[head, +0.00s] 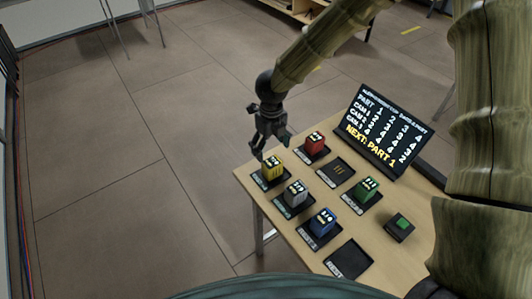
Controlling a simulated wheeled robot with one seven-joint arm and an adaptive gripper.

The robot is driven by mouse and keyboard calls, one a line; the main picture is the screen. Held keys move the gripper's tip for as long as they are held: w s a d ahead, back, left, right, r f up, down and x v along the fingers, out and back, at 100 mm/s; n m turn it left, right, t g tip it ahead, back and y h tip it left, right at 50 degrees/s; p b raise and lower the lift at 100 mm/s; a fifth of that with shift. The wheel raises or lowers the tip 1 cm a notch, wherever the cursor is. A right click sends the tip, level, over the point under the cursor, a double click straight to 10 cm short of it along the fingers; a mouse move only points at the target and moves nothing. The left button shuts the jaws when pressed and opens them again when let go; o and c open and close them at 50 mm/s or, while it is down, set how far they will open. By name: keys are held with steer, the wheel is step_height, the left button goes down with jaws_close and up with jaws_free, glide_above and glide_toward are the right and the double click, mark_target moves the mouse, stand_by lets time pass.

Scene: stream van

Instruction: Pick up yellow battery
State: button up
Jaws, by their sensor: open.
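The yellow battery (272,167) stands in a black tray at the left corner of the light wooden table, in the head view. It is a small block with a pale, marked top. My gripper (271,143) hangs just above and slightly behind it, pointing down with its fingers apart and nothing between them. One finger reaches close to the battery's top left edge; I cannot tell if they touch.
Red (315,142), white (295,192), blue (323,221) and green (366,188) blocks stand in nearby trays. Two trays (349,259) look empty of blocks. A green button box (399,227) sits at right. A dark screen (383,128) reading "NEXT: PART 1" stands at the table's back.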

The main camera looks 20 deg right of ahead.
mark_target(272, 161)
steer(key=shift+f, duration=0.3)
steer(key=shift+s+f+p, duration=0.6)
steer(key=shift+s+f, duration=0.8)
steer(key=w+f, duration=0.1)
steer(key=w+f+p, duration=0.1)
steer(key=shift+w+d+f, duration=0.15)
steer(key=shift+w+f, duration=0.05)
steer(key=shift+f, duration=0.2)
steer(key=shift+d+f, duration=0.1)
steer(key=shift+f, duration=0.2)
steer(key=shift+s+f+p, duration=0.4)
steer(key=shift+f+p, duration=0.25)
steer(key=shift+f, duration=0.4)
steer(key=shift+w+d+f, duration=0.1)
steer(key=shift+w+f, duration=0.25)
steer(key=shift+f, duration=0.25)
steer(key=shift+s+r, duration=0.15)
steer(key=shift+s, duration=0.1)
steer(key=shift+c, duration=0.6)
steer(key=shift+w, duration=0.15)
steer(key=c, duration=1)
steer(key=shift+c, duration=1)
